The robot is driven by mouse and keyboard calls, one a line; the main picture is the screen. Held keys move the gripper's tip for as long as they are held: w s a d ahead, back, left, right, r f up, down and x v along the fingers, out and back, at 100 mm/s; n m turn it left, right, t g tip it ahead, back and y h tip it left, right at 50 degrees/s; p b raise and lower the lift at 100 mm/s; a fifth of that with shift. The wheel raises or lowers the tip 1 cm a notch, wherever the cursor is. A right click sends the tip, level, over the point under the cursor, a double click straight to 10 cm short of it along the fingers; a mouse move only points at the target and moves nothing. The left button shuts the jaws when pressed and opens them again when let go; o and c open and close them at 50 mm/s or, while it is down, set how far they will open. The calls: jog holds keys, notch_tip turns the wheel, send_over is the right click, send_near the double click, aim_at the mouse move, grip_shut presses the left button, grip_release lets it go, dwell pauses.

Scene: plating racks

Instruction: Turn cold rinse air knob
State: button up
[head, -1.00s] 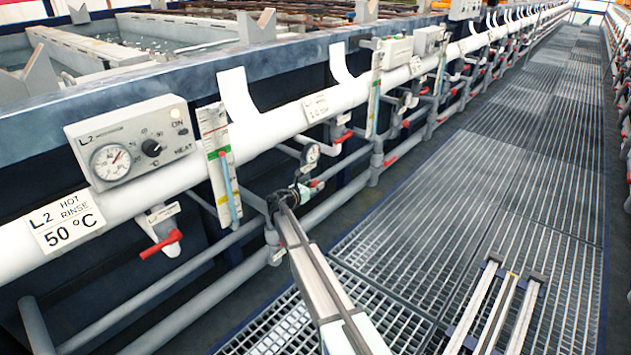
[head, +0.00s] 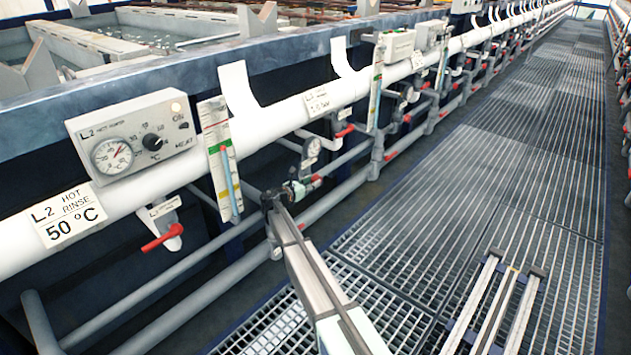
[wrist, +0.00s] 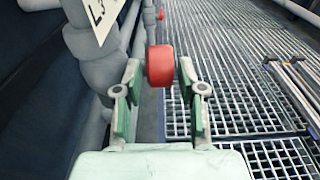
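A red knob (wrist: 160,66) shows near the top middle of the wrist view, between the two green fingers of my gripper (wrist: 160,72). The fingers are apart, one on each side of it, with a thin gap that seems to show on both sides; contact is hard to judge. In the head view my gripper (head: 297,188) is small, low beside the pipes under the white header. A red valve handle (head: 316,181) shows just beyond its tips. Which label belongs to this knob is not readable.
A control box (head: 132,137) and an "L2 hot rinse 50 °C" label (head: 68,215) are at the left. Another red handle (head: 162,237) hangs below them. Grey pipes (wrist: 110,75) run close on the left of my gripper. The grated walkway (head: 480,190) is open on the right.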

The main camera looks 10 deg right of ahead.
jog(key=v, duration=0.8)
jog(key=shift+s+a, duration=0.15)
jog(key=shift+a, duration=0.05)
